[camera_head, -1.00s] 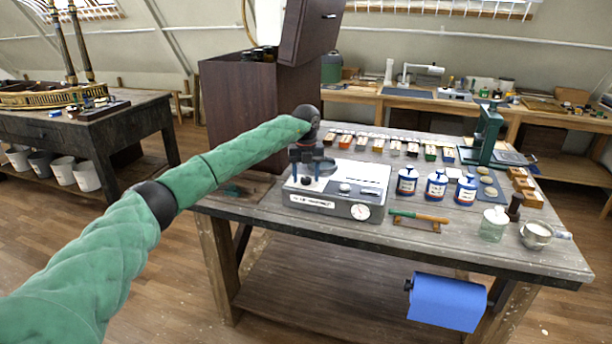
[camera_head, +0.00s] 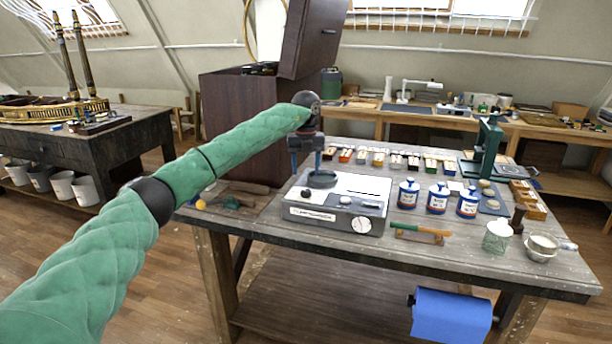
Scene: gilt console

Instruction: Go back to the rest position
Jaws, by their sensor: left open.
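My left arm, in a green quilted sleeve, reaches in from the left over the near left part of the workbench (camera_head: 300,236). My left gripper (camera_head: 306,172) points down with its two fingers apart. I cannot tell whether the fingertips touch anything. My right gripper does not show.
A tall brown cabinet (camera_head: 235,130) stands behind my arm. A blue roll (camera_head: 450,314) hangs at the front. Floor is open at left.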

